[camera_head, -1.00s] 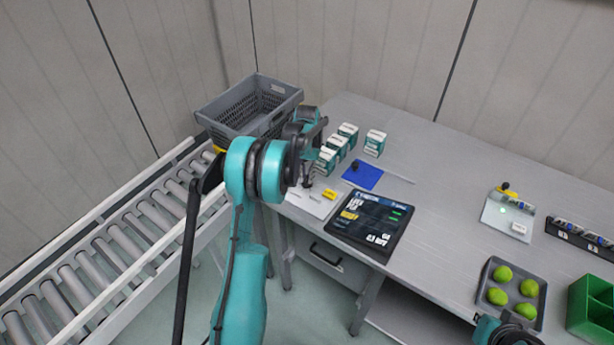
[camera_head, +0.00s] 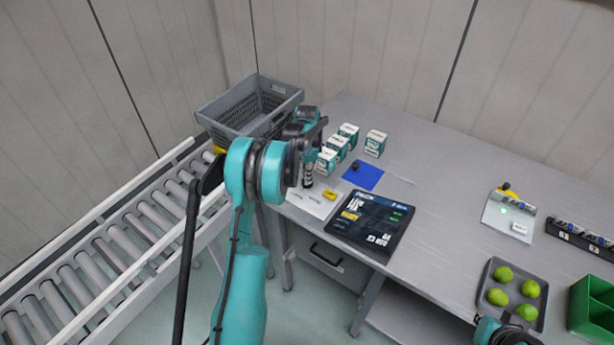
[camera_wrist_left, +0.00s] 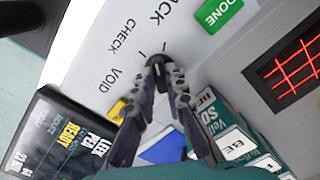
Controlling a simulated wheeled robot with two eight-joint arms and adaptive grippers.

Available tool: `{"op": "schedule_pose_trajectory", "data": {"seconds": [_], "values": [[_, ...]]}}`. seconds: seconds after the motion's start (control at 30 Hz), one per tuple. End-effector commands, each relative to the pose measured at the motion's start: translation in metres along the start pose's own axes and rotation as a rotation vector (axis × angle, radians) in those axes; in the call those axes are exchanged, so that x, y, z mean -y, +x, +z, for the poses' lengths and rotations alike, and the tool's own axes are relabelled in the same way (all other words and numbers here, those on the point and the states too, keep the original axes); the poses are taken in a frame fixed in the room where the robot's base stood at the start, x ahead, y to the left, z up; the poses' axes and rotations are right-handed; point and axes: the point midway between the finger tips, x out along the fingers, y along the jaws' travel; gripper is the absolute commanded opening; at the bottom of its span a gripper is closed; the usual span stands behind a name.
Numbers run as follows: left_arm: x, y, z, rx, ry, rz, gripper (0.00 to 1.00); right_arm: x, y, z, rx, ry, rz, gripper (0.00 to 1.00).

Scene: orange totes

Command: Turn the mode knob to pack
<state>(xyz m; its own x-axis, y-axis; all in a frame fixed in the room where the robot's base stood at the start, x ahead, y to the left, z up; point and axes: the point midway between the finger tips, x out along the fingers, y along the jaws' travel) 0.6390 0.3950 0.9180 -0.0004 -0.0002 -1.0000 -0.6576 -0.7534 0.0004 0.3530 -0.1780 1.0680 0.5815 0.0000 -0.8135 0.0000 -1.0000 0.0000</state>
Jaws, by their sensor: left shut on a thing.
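The mode knob (camera_wrist_left: 158,66) is small and dark on a white panel (camera_wrist_left: 88,62) in the left wrist view. PACK, CHECK and VOID are printed around it with short tick marks. PACK is partly cut off at the top edge. My left gripper (camera_wrist_left: 163,72) is shut on the knob, its fingertips on either side. They hide much of it, so I cannot tell which label it points to. In the head view my left gripper (camera_head: 307,184) reaches down onto the white panel (camera_head: 300,203), and the knob is hidden there.
A green DONE button (camera_wrist_left: 218,12) sits near the knob. A black screen (camera_head: 370,222), a yellow item (camera_head: 330,194), a blue pad (camera_head: 363,176) and teal-white boxes (camera_head: 348,132) are close by. A grey crate (camera_head: 215,126) stands behind. The table's middle is clear.

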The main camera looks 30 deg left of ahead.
Motion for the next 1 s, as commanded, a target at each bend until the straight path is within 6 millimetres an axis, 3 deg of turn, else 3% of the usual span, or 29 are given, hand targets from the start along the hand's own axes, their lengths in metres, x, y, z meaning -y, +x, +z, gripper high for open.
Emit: {"op": "schedule_pose_trajectory", "data": {"seconds": [0.5, 1.0], "values": [[0.001, -0.0001, 0.0001, 0.0, 0.351, 0.0, 0.0, 0.0, 0.0004, 0.0003, 0.0, 0.0, 0.0, 0.0], [0.0012, -0.0002, 0.0001, 0.0, 0.425, -0.001, 0.0, 0.0, 0.0004, 0.0003, 0.0, 0.0, 0.0, 0.0]]}}
